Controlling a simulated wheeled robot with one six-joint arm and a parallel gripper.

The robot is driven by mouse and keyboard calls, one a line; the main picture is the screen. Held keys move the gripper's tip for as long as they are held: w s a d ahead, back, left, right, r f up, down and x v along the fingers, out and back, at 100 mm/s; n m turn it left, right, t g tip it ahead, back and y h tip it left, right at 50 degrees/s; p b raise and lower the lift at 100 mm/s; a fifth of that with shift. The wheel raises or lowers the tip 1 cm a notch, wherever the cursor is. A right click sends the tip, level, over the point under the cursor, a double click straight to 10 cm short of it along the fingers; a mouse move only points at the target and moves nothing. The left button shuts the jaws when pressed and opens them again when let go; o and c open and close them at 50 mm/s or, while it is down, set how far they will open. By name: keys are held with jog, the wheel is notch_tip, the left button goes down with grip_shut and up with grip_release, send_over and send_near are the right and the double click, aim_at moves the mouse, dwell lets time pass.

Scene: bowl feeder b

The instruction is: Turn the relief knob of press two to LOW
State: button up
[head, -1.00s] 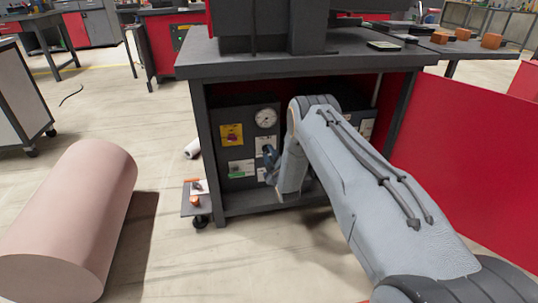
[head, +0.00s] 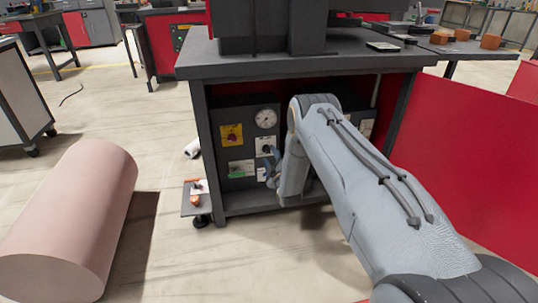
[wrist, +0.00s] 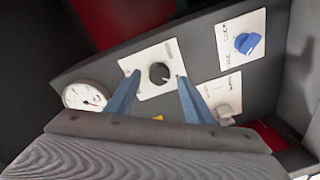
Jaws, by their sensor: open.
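A dark panel (head: 235,109) is inside the open cabinet under the bench. In the wrist view, a black round knob (wrist: 159,74) sits on a white plate (wrist: 152,89). Its labels are too small to read, so I cannot tell its setting. My gripper (wrist: 158,76) is open, with one blue finger on each side of this knob in the picture. I cannot tell whether the fingers touch it. In the head view my gripper (head: 270,154) is close in front of the panel, partly hidden by my wrist.
A gauge (wrist: 85,97) is left of the knob in the wrist view. A blue knob (wrist: 247,43) and a grey knob (wrist: 224,113) are to its right. A yellow plate (head: 232,135) is left of the gauge in the head view. A red door (head: 465,150) stands open at the right.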

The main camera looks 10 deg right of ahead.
jog(key=s, duration=0.3)
jog(key=s+p, duration=0.1)
jog(key=s, duration=0.1)
jog(key=shift+s+d+r, duration=0.1)
jog(key=shift+s+d, duration=0.1)
jog(key=shift+s, duration=0.2)
